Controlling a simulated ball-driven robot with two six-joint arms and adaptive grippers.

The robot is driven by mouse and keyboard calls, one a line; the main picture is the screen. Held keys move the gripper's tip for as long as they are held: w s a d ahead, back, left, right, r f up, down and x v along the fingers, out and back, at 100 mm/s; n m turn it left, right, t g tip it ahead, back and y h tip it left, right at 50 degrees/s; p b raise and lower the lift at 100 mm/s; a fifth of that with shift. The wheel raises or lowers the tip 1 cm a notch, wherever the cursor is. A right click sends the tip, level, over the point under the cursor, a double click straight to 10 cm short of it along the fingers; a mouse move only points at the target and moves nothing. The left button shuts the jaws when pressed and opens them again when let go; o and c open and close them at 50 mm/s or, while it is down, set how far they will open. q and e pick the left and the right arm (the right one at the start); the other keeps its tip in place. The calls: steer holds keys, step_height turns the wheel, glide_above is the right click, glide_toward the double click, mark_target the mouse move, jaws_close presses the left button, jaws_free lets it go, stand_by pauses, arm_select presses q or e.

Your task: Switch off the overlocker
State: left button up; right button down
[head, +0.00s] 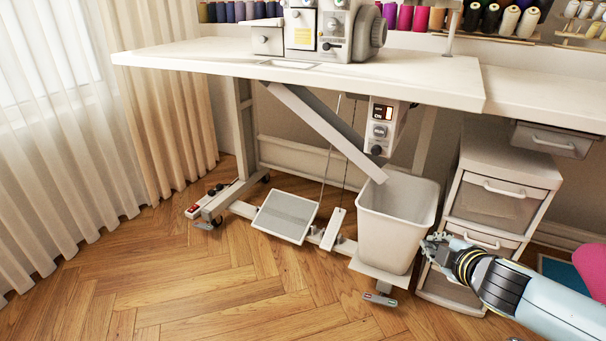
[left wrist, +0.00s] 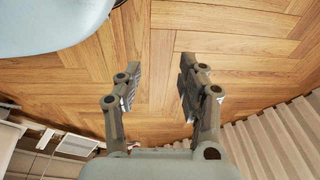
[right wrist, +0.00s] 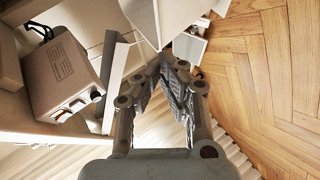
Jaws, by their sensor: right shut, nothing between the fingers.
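The overlocker (head: 318,30) stands on the white table at the top of the head view, its upper part cut off. A control box (head: 383,125) hangs under the tabletop. It has a dark panel marked "ON" with a small red part (head: 388,113), and knobs below. A box with a label and small red and black parts on one face (right wrist: 66,72), apparently the same one, shows at left in the right wrist view. My right gripper (head: 430,245) is shut and empty beside the bin, below and right of the box. My left gripper (left wrist: 160,88) is open and empty over the floor.
A white bin (head: 398,215) stands under the table with a slanted chute (head: 325,130) above it. A pedal (head: 286,216) and a power strip (head: 207,200) are low at left. A drawer unit (head: 505,170) stands at right. The front floor is clear.

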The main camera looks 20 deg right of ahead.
mark_target(378, 115)
arm_select(q)
steer(key=w+d+r+b, duration=0.2)
steer(key=w+r+b, duration=0.1)
steer(key=r+b, duration=0.3)
steer(key=shift+w+r, duration=0.25)
steer(key=shift+r, duration=0.6)
arm_select(e)
steer(key=w+a+r+n+t, duration=0.2)
steer(key=w+r, duration=0.1)
steer(key=r, duration=0.3)
steer(key=w+a+r+n+t+y, duration=0.1)
steer(key=w+a+r+n+t, duration=0.1)
steer(key=r, duration=0.5)
steer(key=w+a+r+n+t+y, duration=0.1)
steer(key=w+a+r+n+t, duration=0.2)
steer(key=r, duration=0.4)
steer(key=shift+w+a+r+n, duration=0.25)
steer(key=shift+w+a+n, duration=0.05)
arm_select(q)
steer(key=shift+d, duration=0.1)
arm_select(e)
steer(key=shift+w, duration=0.1)
